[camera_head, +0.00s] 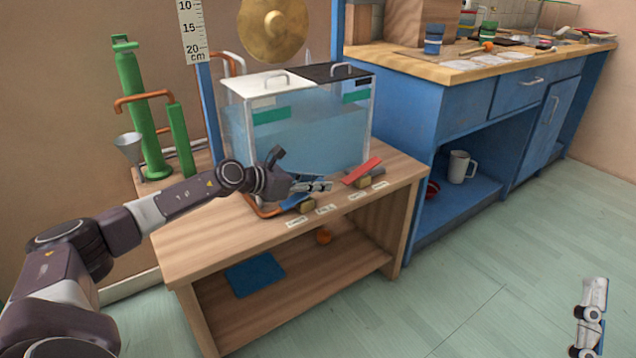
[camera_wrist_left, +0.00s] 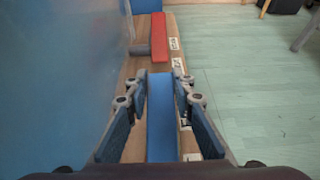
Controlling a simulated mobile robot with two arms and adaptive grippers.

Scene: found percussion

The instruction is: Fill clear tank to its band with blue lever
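The clear tank (camera_head: 312,142) stands on the wooden bench, partly filled with bluish water. Green bands (camera_head: 271,115) mark its walls; the water surface looks a little below them. The blue lever (camera_wrist_left: 160,112) runs lengthwise between my left gripper's fingers in the left wrist view.
A red lever (camera_head: 362,170) sits right of the blue one, tilted up, and also shows ahead in the left wrist view (camera_wrist_left: 159,38). Small labels line the bench (camera_head: 215,230) edge. Green cylinders (camera_head: 135,110) and a funnel stand left. A blue cabinet (camera_head: 470,110) is at right.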

